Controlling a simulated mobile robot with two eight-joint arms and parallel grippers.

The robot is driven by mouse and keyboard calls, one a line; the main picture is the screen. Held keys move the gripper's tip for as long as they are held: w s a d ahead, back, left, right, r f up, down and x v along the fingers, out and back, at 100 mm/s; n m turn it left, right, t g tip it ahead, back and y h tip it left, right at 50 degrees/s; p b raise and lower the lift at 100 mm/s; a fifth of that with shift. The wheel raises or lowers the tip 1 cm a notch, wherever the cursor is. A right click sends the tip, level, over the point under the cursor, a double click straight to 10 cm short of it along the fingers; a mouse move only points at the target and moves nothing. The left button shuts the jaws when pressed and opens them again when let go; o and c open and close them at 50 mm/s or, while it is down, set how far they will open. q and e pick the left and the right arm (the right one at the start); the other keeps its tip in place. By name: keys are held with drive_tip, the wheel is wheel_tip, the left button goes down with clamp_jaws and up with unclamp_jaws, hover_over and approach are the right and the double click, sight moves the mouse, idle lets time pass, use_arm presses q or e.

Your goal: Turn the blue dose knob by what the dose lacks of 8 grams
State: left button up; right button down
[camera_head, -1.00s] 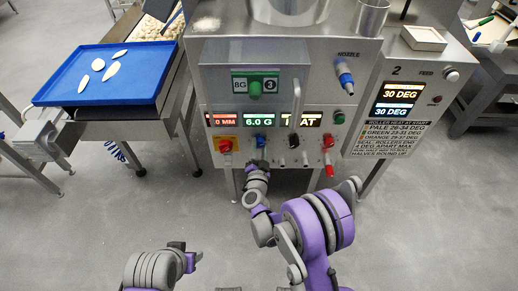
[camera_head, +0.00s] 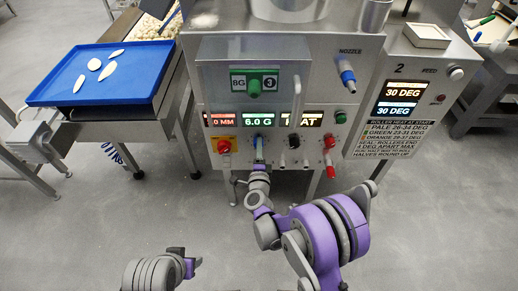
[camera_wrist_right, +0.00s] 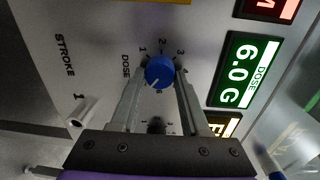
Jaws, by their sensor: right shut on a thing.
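The blue dose knob (camera_wrist_right: 159,73) sits on the machine's steel front panel, with a dial marked 1, 2, 3 around it and a pale pointer line on its face. My right gripper (camera_wrist_right: 161,80) has a finger on each side of it and is shut on it. In the head view the knob (camera_head: 259,140) shows just above the right gripper (camera_head: 258,152). The dose display (camera_wrist_right: 243,70) reads 6.0 G. A plate above (camera_head: 254,82) reads 8G and 3. My left gripper (camera_head: 191,265) is low in the head view, away from the panel; its jaws are unclear.
A red knob on a yellow plate (camera_head: 224,146) is left of the dose knob. A black switch (camera_head: 294,141) and a red-handled valve (camera_head: 330,160) are to the right. A blue tray (camera_head: 98,91) with pale pieces stands at left. Floor in front is clear.

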drive_tip(key=shift+m, duration=0.9)
drive_tip(key=shift+c, duration=1.9)
unclamp_jaws()
drive_tip(key=shift+s, duration=0.1)
drive_tip(key=s, duration=1)
drive_tip(key=shift+s+r+p, duration=0.25)
drive_tip(key=shift+s+p, duration=0.05)
drive_tip(key=shift+p, duration=0.15)
